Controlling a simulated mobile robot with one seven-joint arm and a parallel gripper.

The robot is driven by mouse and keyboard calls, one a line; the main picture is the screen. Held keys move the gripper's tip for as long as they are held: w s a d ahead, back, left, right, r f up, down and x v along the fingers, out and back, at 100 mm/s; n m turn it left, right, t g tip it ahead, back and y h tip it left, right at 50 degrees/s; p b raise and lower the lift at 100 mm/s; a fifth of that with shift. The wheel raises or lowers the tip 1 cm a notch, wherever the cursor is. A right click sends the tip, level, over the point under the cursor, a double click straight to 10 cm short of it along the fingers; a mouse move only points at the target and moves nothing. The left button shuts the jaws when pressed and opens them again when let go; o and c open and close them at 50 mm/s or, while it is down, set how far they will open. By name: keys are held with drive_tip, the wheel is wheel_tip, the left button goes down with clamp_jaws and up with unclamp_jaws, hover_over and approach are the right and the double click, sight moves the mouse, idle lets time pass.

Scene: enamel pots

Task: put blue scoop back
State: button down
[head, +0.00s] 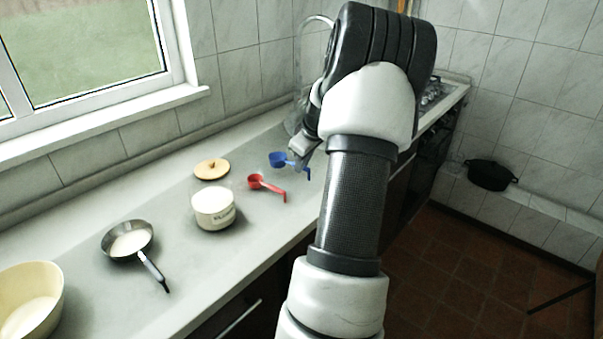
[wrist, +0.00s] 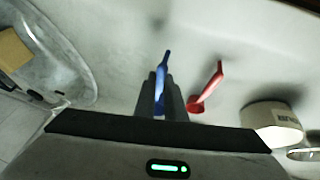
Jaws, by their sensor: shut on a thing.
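The blue scoop (head: 278,159) is at the counter beyond the red scoop, its handle pointing right. My gripper (head: 303,158) is at its handle, partly hidden by my arm. In the wrist view my gripper (wrist: 161,90) has its fingers closed on both sides of the blue scoop (wrist: 167,58), with the handle end sticking out past them. The scoop's bowl is mostly hidden there. I cannot tell whether the scoop touches the counter or hangs just above it.
The red scoop (head: 266,183) lies close by; a white enamel canister (head: 213,207) and a wooden lid (head: 211,169) are left of it. A small pan (head: 128,240) and a cream bowl (head: 28,300) stand nearer. A dark pot (head: 490,175) is far right.

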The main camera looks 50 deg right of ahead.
drive_tip(key=shift+f, duration=1.45)
drive_tip(key=shift+f, duration=0.2)
drive_tip(key=c, duration=1.8)
unclamp_jaws()
drive_tip(key=shift+r, duration=0.1)
drive_tip(key=shift+r, duration=0.25)
drive_tip(key=p+v, duration=0.1)
drive_tip(key=v, duration=1)
drive_tip(key=shift+s+a+r, duration=0.1)
drive_tip(key=shift+s+r, duration=0.05)
drive_tip(key=shift+r, duration=0.15)
